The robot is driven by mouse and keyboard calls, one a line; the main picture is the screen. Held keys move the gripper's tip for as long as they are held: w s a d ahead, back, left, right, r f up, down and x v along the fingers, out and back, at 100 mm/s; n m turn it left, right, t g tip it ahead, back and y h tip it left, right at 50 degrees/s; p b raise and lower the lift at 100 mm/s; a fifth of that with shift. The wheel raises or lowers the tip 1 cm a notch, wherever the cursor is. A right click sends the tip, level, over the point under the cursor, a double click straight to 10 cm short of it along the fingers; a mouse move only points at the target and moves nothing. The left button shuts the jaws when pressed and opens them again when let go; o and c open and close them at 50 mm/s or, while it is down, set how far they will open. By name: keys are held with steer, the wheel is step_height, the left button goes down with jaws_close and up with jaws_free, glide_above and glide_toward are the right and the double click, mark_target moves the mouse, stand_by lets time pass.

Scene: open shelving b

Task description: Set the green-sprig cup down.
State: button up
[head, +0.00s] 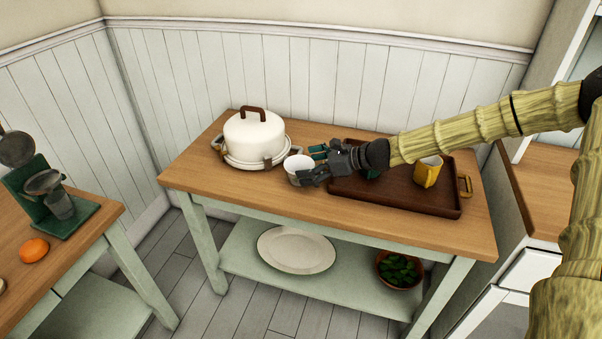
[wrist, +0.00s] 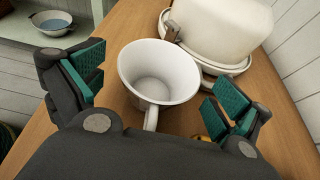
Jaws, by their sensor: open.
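A white cup (head: 297,167) stands upright on the wooden table top, just in front of a lidded white pot. No green sprig shows on the sides I can see. In the wrist view the cup (wrist: 158,75) is empty, and its handle points toward my gripper. My gripper (head: 312,165) is at the cup's right side in the head view. In the wrist view the open finger pads of my gripper (wrist: 163,85) are on either side of the cup, with visible gaps to it.
The white pot (head: 253,137) with a brown handle stands close behind the cup. A brown tray (head: 400,198) with a yellow mug (head: 427,171) lies under and right of my gripper. The lower shelf holds a white plate (head: 296,250) and a plant bowl (head: 399,270). Bare table lies left and in front.

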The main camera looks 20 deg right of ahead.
steer(key=shift+x, duration=1.1)
steer(key=shift+c, duration=0.4)
steer(key=c, duration=1.1)
steer(key=shift+r, duration=0.1)
